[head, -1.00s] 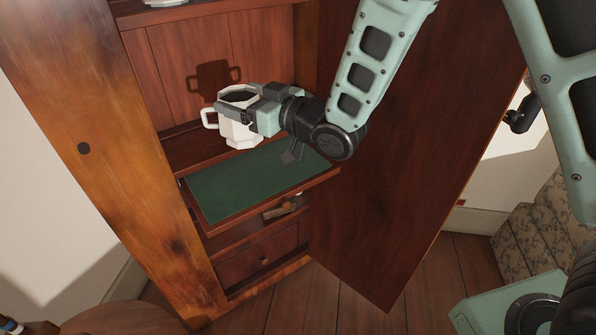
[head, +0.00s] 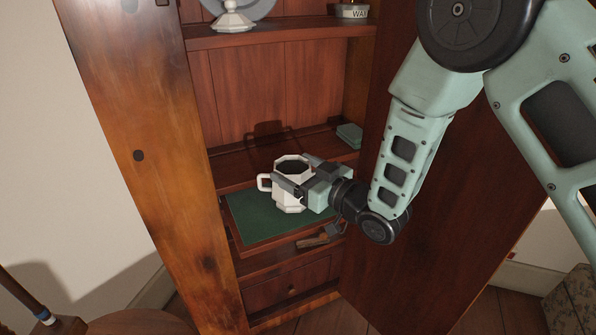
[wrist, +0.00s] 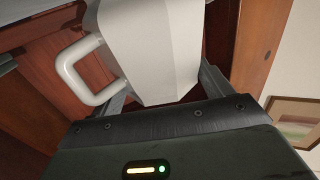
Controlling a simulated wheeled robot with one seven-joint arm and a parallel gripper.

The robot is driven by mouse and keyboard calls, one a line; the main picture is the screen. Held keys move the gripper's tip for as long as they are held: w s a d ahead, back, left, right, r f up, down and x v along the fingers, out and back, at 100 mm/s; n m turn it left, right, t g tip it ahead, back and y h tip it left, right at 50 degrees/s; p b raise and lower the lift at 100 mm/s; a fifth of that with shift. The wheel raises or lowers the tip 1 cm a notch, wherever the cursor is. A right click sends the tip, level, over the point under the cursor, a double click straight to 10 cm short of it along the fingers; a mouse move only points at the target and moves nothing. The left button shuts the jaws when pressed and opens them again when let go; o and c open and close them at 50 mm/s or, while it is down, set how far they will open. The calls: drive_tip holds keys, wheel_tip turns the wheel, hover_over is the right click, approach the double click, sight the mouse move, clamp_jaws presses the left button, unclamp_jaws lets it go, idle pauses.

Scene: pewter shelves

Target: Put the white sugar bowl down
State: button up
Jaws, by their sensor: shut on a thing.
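The white sugar bowl (head: 290,204), faceted with a loop handle on its left, is upright between the fingers of my gripper (head: 292,172). The gripper is shut on it from the right. In the head view the bowl is in front of a green-topped pull-out board (head: 252,224) of the wooden cabinet; I cannot tell whether its base touches the board.
A cabinet shelf (head: 235,168) lies behind the board, with a small green block (head: 349,135) at its right. The upper shelf holds a white lidded piece (head: 232,18) and a labelled bowl (head: 351,11). The open door (head: 400,265) stands right. A brown-handled object (head: 312,241) lies below the board.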

drive_tip(key=shift+r, duration=0.1)
drive_tip(key=shift+f, duration=0.2)
drive_tip(key=o, duration=1.2)
drive_tip(key=shift+r, duration=0.2)
drive_tip(key=v, duration=1.2)
drive_tip(key=s+d+r+m+g+h, duration=0.1)
drive_tip(key=s+d+r+g+h, duration=0.1)
drive_tip(key=s+g+h, duration=0.4)
drive_tip(key=s+d+r+m+g+h, duration=0.1)
drive_tip(key=s+g+h, duration=0.5)
drive_tip(key=s, duration=1.1)
drive_tip(key=shift+s+d+r+h, duration=0.25)
drive_tip(key=shift+d+r+h, duration=0.2)
drive_tip(key=shift+d, duration=0.75)
